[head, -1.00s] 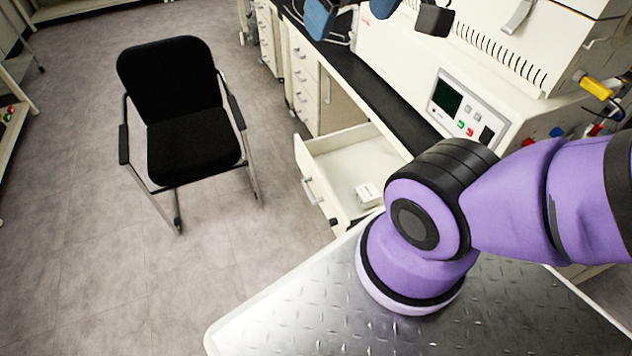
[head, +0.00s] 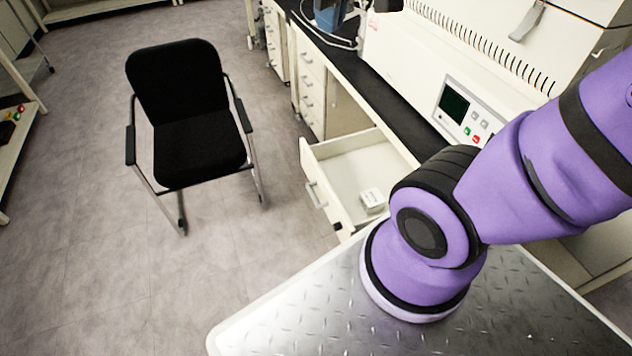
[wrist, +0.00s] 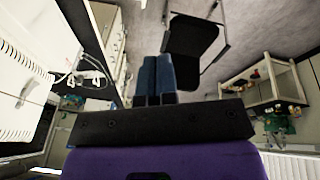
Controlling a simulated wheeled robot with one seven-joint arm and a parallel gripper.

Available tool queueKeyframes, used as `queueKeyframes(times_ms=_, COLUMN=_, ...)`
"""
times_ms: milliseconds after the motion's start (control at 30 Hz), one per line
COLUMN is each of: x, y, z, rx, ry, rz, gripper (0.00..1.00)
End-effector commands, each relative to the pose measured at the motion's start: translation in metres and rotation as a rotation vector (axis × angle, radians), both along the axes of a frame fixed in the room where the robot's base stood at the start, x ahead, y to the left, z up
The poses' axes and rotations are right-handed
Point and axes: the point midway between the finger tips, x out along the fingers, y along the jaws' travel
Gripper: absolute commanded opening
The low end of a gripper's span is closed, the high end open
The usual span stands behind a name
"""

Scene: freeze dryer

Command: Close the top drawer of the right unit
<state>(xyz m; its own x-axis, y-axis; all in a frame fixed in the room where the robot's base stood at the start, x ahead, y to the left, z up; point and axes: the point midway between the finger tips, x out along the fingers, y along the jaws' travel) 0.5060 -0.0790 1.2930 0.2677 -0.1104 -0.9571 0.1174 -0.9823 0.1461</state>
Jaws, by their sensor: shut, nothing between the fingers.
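The top drawer (head: 318,190) of the near unit stands pulled out below the black bench top. It has a bar handle on its front and a small white box (head: 372,200) lies inside it. My purple arm covers part of the unit beside it. In the wrist view my gripper (wrist: 157,62) has its two dark blue fingers together, with nothing between them. The gripper is out of the head view, and I see no drawer at its fingertips.
A black chair (head: 188,112) stands on the floor left of the drawer, with clear floor between them. The freeze dryer (head: 440,75) sits on the bench (head: 345,85). Another drawer unit (head: 311,90) stands further back, shut. A shelf (wrist: 262,92) shows in the wrist view.

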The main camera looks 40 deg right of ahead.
Motion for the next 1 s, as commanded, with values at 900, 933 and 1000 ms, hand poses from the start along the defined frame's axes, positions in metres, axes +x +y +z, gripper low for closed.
queueKeyframes(times_ms=900, x=0.175, y=0.005, z=-0.185, rx=-0.372, ry=0.484, rz=0.400, gripper=0.00)
queueKeyframes(times_ms=933, x=0.179, y=0.005, z=-0.194, rx=-0.382, ry=0.499, rz=0.416, gripper=0.00)
queueKeyframes(times_ms=1000, x=0.187, y=0.007, z=-0.215, rx=-0.407, ry=0.534, rz=0.454, gripper=0.00)
